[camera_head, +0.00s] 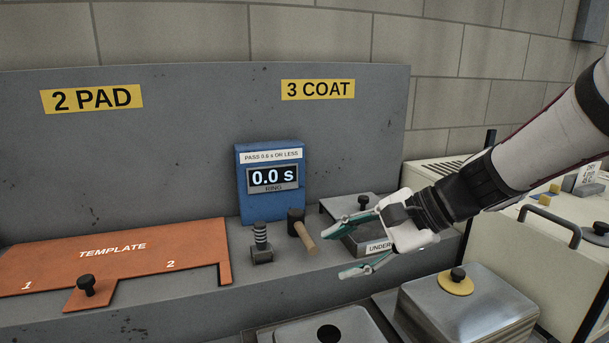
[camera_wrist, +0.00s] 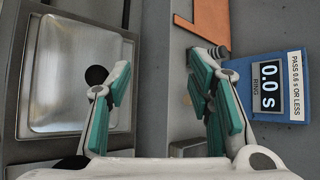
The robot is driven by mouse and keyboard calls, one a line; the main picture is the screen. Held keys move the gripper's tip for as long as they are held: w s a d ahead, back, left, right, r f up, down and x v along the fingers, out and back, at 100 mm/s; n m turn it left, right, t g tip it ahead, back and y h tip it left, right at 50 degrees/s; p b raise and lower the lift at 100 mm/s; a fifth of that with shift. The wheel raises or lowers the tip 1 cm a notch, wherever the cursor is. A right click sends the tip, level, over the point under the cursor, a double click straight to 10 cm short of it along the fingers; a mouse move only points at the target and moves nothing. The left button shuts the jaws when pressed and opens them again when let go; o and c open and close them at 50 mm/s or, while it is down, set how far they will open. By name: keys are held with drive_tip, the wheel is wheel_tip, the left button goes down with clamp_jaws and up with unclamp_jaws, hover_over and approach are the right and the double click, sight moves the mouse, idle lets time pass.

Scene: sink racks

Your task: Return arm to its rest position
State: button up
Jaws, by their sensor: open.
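My gripper (camera_head: 352,247) reaches in from the right in the head view, with white links and green finger pads. Its fingers are apart, with nothing between them. It hangs in front of the ledge, close to the hammer and the lidded metal tray. In the wrist view my gripper (camera_wrist: 163,95) is also open and empty, with the grey ledge edge behind the gap.
The blue timer (camera_head: 272,205) reads 0.0 s. A small hammer (camera_head: 303,236), a ribbed post (camera_head: 261,243) and a metal tray (camera_head: 345,207) stand on the ledge. An orange template (camera_head: 130,254) lies left. A steel lid (camera_head: 485,306) with a black knob is below right.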

drive_tip(key=s+d+n+h, duration=0.4)
drive_tip(key=s+d+n, duration=0.1)
drive_tip(key=s, duration=0.6)
drive_tip(key=s+d+r+n+h+p, duration=0.1)
drive_tip(key=s+d+n+h, duration=0.4)
drive_tip(key=s, duration=0.5)
drive_tip(key=shift+s+d+n+t+h, duration=0.35)
drive_tip(key=shift+d+n, duration=0.35)
drive_tip(key=shift+d, duration=0.4)
